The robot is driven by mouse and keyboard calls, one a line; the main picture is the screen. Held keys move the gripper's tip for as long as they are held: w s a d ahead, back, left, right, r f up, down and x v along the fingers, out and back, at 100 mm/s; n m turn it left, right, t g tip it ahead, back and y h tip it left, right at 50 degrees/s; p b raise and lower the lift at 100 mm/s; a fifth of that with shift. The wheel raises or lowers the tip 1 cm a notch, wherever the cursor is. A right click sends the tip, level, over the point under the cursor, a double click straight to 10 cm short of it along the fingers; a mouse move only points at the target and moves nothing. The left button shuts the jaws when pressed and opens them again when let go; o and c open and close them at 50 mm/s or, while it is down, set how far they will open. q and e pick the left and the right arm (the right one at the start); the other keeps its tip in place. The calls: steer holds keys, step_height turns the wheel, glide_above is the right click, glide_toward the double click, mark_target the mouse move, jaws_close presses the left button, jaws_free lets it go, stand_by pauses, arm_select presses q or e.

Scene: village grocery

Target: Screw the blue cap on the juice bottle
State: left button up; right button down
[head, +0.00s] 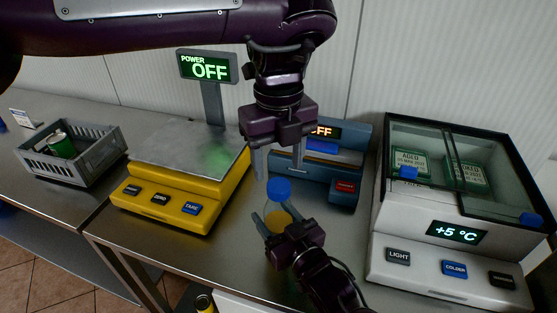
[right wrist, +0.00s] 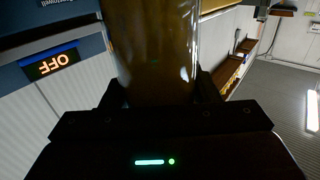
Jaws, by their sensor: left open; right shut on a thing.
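The juice bottle (head: 272,212) is clear with orange juice low in it and stands upright at the front of the steel counter. The blue cap (head: 279,189) sits at the top of the bottle; I cannot tell how tightly. My right gripper (head: 275,222) is shut on the bottle's body. The bottle (right wrist: 152,50) fills the middle of the right wrist view, between the fingers. My left gripper (head: 280,172) points down just above the cap, its fingers open and apart on either side, a little higher than the cap. The right fingertips are partly hidden by the bottle.
A yellow scale (head: 172,202) with an OFF display stands left of the bottle. A blue device (head: 345,170) with a red button is close behind it. A cooler box (head: 425,260) stands at right. A grey crate (head: 85,172) holds a green can at far left.

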mark_target(279, 185)
arm_select(q)
step_height(279, 185, up, 3)
steer(key=shift+r, duration=0.25)
steer(key=shift+f, duration=0.1)
steer(key=shift+f, duration=3.95)
steer(key=c, duration=1)
steer(key=shift+c, duration=0.2)
